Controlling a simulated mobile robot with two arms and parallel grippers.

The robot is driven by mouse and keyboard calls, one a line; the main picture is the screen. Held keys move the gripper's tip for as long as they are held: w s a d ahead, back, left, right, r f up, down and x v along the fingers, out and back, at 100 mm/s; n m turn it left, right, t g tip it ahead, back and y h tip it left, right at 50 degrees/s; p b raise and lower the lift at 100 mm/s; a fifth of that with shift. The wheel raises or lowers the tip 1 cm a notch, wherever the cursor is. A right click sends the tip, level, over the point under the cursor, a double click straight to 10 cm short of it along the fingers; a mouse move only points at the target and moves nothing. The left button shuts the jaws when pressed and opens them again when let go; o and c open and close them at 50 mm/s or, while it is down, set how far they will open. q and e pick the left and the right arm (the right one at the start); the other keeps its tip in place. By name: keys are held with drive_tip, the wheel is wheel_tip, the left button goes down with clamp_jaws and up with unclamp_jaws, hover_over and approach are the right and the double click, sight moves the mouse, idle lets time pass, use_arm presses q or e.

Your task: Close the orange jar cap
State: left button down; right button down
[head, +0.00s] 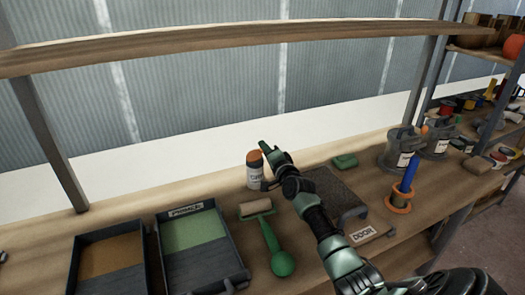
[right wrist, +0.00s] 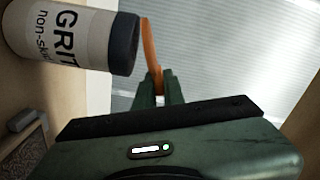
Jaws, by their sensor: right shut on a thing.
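A white jar (head: 254,176) labelled GRIT non-skid stands upright on the wooden bench, beside my right gripper. Its orange cap (head: 253,156) is at the top of the jar. In the right wrist view the jar (right wrist: 65,38) has a dark collar, and the cap (right wrist: 151,48) shows edge-on as a thin orange strip beside it. The cap tilts away from the collar towards my fingers. My right gripper (head: 265,149) is shut on the cap's edge; its fingers also show in the right wrist view (right wrist: 158,88). My left gripper is not in view.
A dark board (head: 335,188) and a green block (head: 345,161) are to the right. A wooden rail (head: 230,42) crosses above.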

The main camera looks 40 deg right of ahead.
drive_tip(key=shift+d+f+m+b, duration=0.1)
drive_tip(key=shift+f+m+b, duration=0.2)
drive_tip(key=shift+f+m, duration=0.25)
drive_tip(key=shift+r, duration=0.1)
drive_tip(key=c, duration=1.5)
unclamp_jaws()
drive_tip(key=shift+s, duration=0.15)
drive_tip(key=v, duration=0.7)
drive_tip(key=shift+s+p, duration=0.3)
drive_tip(key=shift+p, duration=0.1)
